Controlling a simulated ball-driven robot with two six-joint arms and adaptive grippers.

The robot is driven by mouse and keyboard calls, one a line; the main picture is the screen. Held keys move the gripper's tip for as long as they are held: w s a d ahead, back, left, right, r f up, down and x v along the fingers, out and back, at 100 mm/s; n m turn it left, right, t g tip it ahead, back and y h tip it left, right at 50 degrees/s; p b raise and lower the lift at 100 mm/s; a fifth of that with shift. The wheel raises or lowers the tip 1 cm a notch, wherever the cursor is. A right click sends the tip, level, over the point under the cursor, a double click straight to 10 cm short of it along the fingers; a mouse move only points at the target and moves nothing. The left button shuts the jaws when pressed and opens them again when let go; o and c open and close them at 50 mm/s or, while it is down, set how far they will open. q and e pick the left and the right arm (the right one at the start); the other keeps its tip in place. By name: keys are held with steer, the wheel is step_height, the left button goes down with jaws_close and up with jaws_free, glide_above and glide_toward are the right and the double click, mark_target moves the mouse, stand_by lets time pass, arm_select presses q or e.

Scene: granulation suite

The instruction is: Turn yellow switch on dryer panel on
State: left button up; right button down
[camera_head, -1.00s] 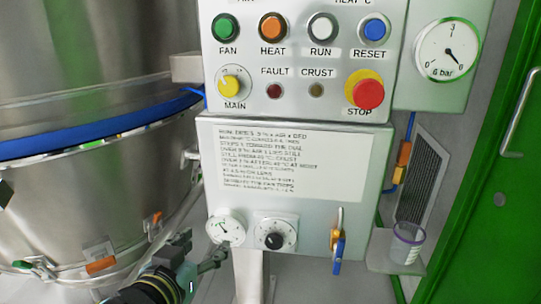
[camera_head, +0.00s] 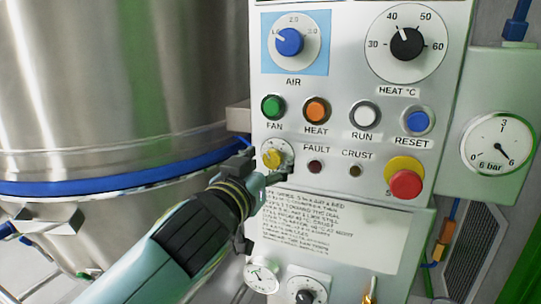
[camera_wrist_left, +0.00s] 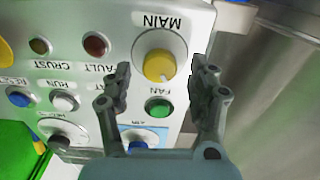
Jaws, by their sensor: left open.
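The yellow MAIN switch (camera_head: 272,157) is a round knob on a pale dial plate at the left of the grey dryer panel (camera_head: 343,140). In the head view my left gripper (camera_head: 262,170) is at the switch and partly covers its lower left side and label. In the left wrist view the yellow switch (camera_wrist_left: 159,65) shows whole, upside down, between the two spread fingers of my left gripper (camera_wrist_left: 162,83). The gripper is open and empty. I cannot tell whether the fingers touch the panel. My right gripper is not in view.
Close to the switch are the green FAN button (camera_head: 273,107) and the dark FAULT lamp (camera_head: 315,167). The red STOP button (camera_head: 405,184) stands out at lower right. A steel vessel (camera_head: 130,80) with a blue band is left of the panel.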

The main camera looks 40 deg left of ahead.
arm_select(q)
steer(key=shift+x, duration=0.75)
steer(key=c, duration=1.2)
steer(key=shift+o, duration=0.2)
steer(key=m+p, duration=0.2)
steer(key=m, duration=0.4)
steer(key=m+p, duration=0.1)
steer(key=m, duration=0.4)
steer(key=shift+d+m, duration=0.1)
steer(key=shift+m, duration=0.3)
